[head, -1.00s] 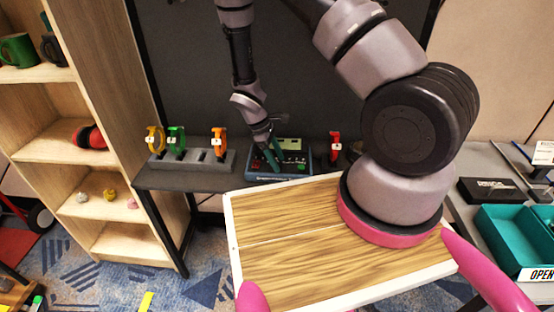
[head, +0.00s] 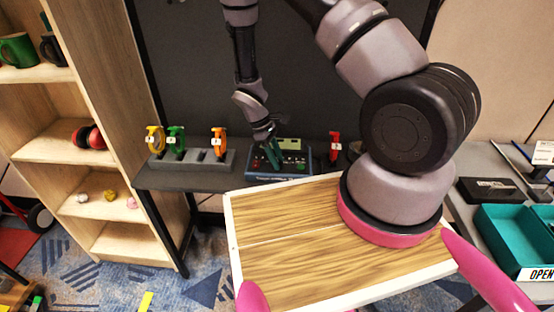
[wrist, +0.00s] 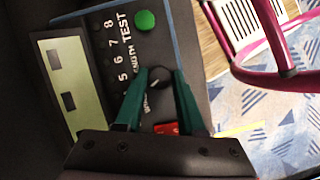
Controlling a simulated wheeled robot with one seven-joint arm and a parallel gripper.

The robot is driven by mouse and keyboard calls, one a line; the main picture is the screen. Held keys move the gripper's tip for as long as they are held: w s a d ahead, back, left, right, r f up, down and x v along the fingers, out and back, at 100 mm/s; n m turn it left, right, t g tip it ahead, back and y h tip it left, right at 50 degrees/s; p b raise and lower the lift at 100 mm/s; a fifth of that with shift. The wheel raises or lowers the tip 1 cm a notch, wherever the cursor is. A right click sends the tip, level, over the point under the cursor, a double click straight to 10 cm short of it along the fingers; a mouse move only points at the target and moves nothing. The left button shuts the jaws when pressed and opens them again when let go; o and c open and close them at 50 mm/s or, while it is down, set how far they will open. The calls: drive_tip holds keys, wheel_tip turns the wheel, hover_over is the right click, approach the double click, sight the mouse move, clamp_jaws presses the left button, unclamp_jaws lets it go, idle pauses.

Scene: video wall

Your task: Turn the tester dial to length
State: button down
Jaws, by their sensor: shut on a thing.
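The tester (head: 258,169) is a dark box with blue edges on the grey table at the back. In the wrist view its face (wrist: 115,50) shows a pale screen (wrist: 70,80), a green TEST button (wrist: 145,20), a red button (wrist: 166,129) and a black dial (wrist: 160,78) with a light pointer line. My gripper (head: 272,157) is over the tester in the head view. In the wrist view its two green fingers (wrist: 162,85) are shut on the dial, one on each side. Lettering by the dial is partly hidden by a finger, and the setting pointed at cannot be told.
A grey rack (head: 195,160) with yellow, green and orange looped items stands left of the tester. A red item (head: 335,145) stands to its right. A wooden shelf (head: 60,145) is at the left. Teal bins (head: 512,232) are at the right.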

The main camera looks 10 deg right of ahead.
drive_tip(key=m+y, duration=0.1)
drive_tip(key=m, duration=0.2)
drive_tip(key=m+g+y, duration=0.1)
drive_tip(key=m, duration=0.2)
drive_tip(key=shift+w+d, duration=0.15)
drive_tip(key=m+y, duration=0.1)
drive_tip(key=m, duration=0.2)
drive_tip(key=m+y, duration=0.1)
drive_tip(key=m, duration=0.2)
drive_tip(key=shift+d+g, duration=0.15)
drive_tip(key=shift+g, duration=0.15)
drive_tip(key=shift+m, duration=0.3)
drive_tip(key=c, duration=0.5)
unclamp_jaws()
drive_tip(key=v, duration=1.1)
drive_tip(key=shift+d, duration=0.2)
drive_tip(key=shift+f, duration=0.1)
